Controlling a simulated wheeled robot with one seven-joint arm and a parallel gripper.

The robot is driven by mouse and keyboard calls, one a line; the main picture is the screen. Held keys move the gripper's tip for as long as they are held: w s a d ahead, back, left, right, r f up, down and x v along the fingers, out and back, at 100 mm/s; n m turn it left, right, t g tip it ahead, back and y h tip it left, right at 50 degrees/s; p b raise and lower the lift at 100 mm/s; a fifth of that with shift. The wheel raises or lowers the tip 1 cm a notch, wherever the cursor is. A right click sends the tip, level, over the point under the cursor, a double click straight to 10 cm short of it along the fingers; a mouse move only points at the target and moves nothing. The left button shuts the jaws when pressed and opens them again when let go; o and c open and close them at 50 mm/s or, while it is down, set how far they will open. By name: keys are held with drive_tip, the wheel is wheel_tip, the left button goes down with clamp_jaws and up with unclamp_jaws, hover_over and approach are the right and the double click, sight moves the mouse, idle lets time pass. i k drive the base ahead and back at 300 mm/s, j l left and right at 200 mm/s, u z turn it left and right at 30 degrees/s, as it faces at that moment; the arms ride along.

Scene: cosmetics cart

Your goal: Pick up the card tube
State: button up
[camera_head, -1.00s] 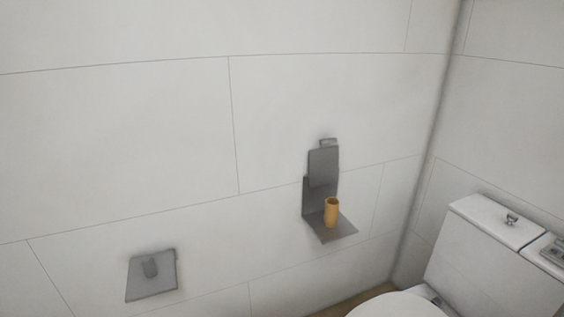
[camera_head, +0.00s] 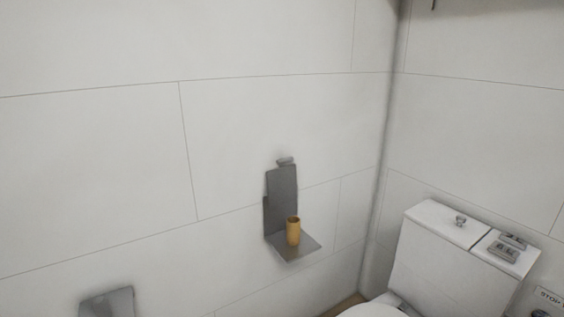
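The card tube (camera_head: 293,232) is a small yellow-brown cylinder with an open dark top. It stands upright on a grey wall-mounted shelf (camera_head: 292,250), near the middle of the head view and a little low. The grey back plate (camera_head: 282,187) of the shelf rises behind it against the wall. My gripper is not in view, so its place relative to the tube cannot be seen.
A white toilet cistern (camera_head: 440,262) stands at the lower right, with two small grey items (camera_head: 505,247) on its lid. A grey wall plate (camera_head: 108,303) is at the lower left. The tiled wall (camera_head: 110,150) is otherwise bare. A sign (camera_head: 549,297) shows at the right edge.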

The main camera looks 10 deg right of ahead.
sight(293, 231)
drive_tip(key=z, duration=0.3)
drive_tip(key=i+j+z, duration=0.2)
drive_tip(key=z, duration=0.2)
drive_tip(key=i+j+z, duration=0.15)
drive_tip(key=j+z, duration=0.3)
drive_tip(key=i+j, duration=0.15)
drive_tip(key=j, duration=0.15)
drive_tip(key=i+j+z, duration=0.1)
drive_tip(key=j, duration=0.25)
drive_tip(key=i+j+z, duration=0.1)
drive_tip(key=j, duration=0.2)
drive_tip(key=i+j, duration=0.15)
drive_tip(key=j, duration=0.2)
